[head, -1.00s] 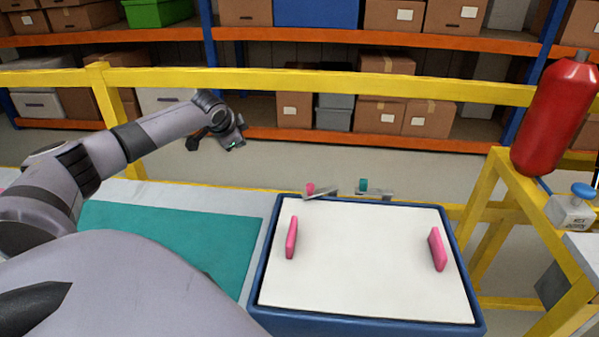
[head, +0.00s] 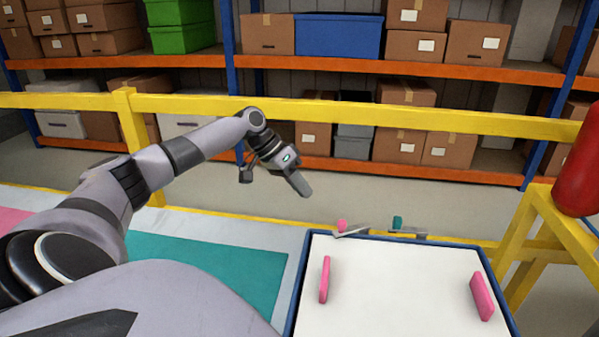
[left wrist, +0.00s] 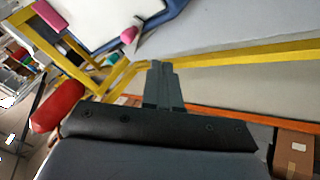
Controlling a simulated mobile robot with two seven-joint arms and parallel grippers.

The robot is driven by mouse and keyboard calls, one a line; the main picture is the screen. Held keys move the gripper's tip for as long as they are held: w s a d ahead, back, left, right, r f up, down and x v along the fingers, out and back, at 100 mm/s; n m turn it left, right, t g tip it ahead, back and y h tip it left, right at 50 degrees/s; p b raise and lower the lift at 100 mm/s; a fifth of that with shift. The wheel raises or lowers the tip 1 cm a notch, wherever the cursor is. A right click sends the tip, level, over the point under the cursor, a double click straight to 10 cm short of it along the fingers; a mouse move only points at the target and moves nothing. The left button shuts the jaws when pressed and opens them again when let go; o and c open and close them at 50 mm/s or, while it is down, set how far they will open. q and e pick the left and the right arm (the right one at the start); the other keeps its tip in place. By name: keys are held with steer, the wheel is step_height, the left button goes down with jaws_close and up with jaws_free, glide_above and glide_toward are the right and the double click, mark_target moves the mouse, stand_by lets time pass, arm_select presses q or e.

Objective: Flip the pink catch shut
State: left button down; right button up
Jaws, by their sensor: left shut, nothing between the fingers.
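The pink catch (head: 342,226) is at the far edge of the blue-rimmed box, with a grey metal lever (head: 351,232) beside it that looks slightly tilted. In the left wrist view the pink catch (left wrist: 129,34) shows at the top, beyond the fingertips. A teal catch (head: 397,223) with a similar grey plate sits to its right. My left gripper (head: 303,188) is shut and empty, in the air above and to the left of the pink catch, apart from it. In the left wrist view its fingers (left wrist: 159,68) are together. My right gripper is not in view.
The box has a white lid (head: 395,285) with two pink upright handles (head: 324,279) (head: 482,296). A teal mat (head: 205,265) lies left of it. A yellow rail (head: 330,116) runs behind, with shelves beyond. A red cylinder (head: 579,165) stands at right.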

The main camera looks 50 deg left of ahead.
arm_select(q)
steer(key=d+f, duration=0.1)
steer(key=d, duration=0.1)
steer(key=w+d+f+p, duration=0.1)
steer(key=d+f, duration=0.1)
steer(key=w+d+f, duration=0.1)
steer(key=d, duration=0.1)
steer(key=shift+w+d+f, duration=0.25)
steer(key=shift+d+f, duration=0.05)
steer(key=shift+f, duration=0.05)
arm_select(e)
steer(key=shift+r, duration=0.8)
arm_select(q)
steer(key=shift+w+d+p, duration=0.1)
steer(key=shift+d+p, duration=0.05)
steer(key=shift+p, duration=0.15)
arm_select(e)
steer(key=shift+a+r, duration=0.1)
